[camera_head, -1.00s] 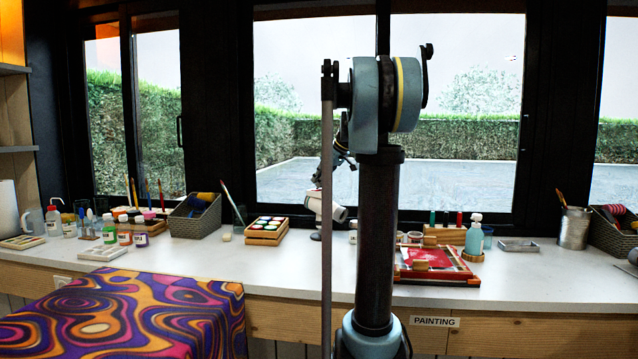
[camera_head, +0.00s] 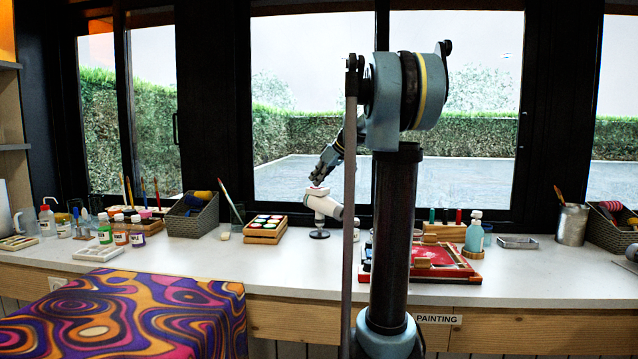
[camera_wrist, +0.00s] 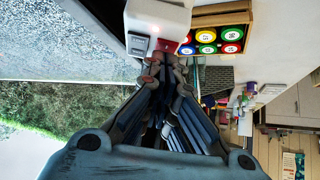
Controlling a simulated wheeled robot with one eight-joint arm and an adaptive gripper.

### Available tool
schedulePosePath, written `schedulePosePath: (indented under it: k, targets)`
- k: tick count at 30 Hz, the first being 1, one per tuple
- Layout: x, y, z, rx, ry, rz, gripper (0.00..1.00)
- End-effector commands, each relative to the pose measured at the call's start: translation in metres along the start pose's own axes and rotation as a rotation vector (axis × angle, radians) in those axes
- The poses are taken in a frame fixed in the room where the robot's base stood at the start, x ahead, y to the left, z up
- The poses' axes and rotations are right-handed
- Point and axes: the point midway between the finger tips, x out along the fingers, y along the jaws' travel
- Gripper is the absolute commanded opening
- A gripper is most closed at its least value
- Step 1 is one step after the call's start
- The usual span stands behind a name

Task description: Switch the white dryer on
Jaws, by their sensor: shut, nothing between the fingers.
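The white dryer (camera_head: 325,208) stands on a small dark round base on the white counter, in front of the window, partly hidden by my arm on its right. In the wrist view its white body (camera_wrist: 158,14) shows at the top, with a grey part (camera_wrist: 138,44) and a red part (camera_wrist: 167,46) at its near end. My gripper (camera_head: 318,181) is shut and empty, just above the top of the dryer. In the wrist view the fingertips (camera_wrist: 160,62) are right at the red part; I cannot tell whether they touch it.
A wooden box of paint pots (camera_head: 265,229) stands just left of the dryer. A red screen frame (camera_head: 430,262) and a blue bottle (camera_head: 474,232) are to the right. A grey basket (camera_head: 193,215) and several paint bottles stand farther left. The front counter middle is clear.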

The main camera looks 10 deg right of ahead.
Motion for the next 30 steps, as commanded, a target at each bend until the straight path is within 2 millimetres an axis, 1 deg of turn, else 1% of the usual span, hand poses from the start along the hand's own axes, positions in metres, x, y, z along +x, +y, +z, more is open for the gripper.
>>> schedulePosePath:
  k: [3,12,17,20,23,24,26,30]
  targets:
    - [0.001,0.001,-0.003,0.0,0.0,0.0,0.0]
    - [0.0,0.002,-0.003,0.002,0.0,0.002,0.0]
    - [-0.005,0.001,-0.007,0.002,0.0,0.001,0.0]
    - [-0.014,0.001,-0.015,0.001,0.0,0.0,0.0]
    - [-0.027,0.001,-0.026,0.001,-0.001,-0.001,0.0]
    - [-0.034,0.001,-0.028,0.001,-0.001,0.0,0.0]
    - [-0.048,0.002,-0.023,0.005,-0.002,0.002,0.0]
    - [-0.075,0.002,-0.019,0.005,-0.001,0.002,0.0]
